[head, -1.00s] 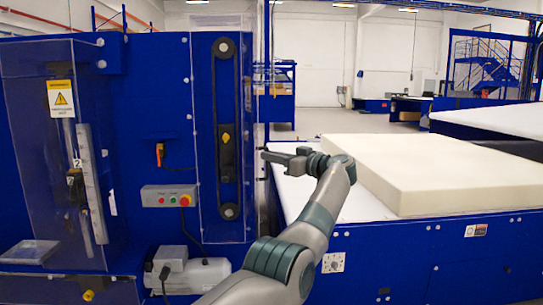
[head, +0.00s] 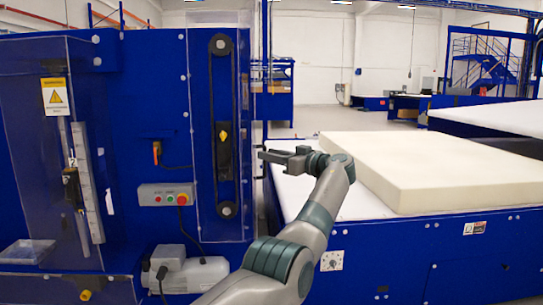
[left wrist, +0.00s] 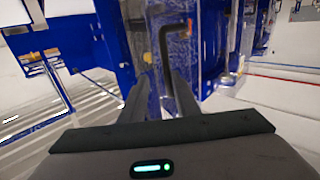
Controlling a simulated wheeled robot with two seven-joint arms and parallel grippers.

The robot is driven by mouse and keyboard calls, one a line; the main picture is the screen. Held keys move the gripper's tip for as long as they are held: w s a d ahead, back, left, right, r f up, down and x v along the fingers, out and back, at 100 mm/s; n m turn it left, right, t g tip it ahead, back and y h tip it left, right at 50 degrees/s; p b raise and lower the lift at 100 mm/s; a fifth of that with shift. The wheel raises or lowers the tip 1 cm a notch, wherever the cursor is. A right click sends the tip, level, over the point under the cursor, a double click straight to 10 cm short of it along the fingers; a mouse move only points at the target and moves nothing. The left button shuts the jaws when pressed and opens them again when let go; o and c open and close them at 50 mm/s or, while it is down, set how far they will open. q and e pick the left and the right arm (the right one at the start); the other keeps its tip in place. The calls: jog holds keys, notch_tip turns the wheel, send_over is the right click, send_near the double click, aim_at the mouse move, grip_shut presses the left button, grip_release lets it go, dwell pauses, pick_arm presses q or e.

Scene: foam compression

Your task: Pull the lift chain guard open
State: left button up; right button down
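The lift chain guard (head: 204,190) is a tall clear cover on the blue machine's front in the head view, standing over a dark vertical chain loop (head: 212,110). It looks closed. My left gripper (head: 264,154) points left, just right of the guard's right edge. In the left wrist view its two fingers (left wrist: 158,92) are apart, with nothing clamped. A dark bent handle (left wrist: 165,55) runs down between and beyond the fingertips, near the right finger; whether they touch I cannot tell. My right gripper is not in view.
A cream foam block (head: 432,172) lies on the blue-sided conveyor table (head: 440,255) right of my arm. A control box (head: 166,195) with buttons and a grey motor (head: 190,274) sit left of and below the guard.

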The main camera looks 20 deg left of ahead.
pick_arm(q)
jog(key=shift+d, duration=0.15)
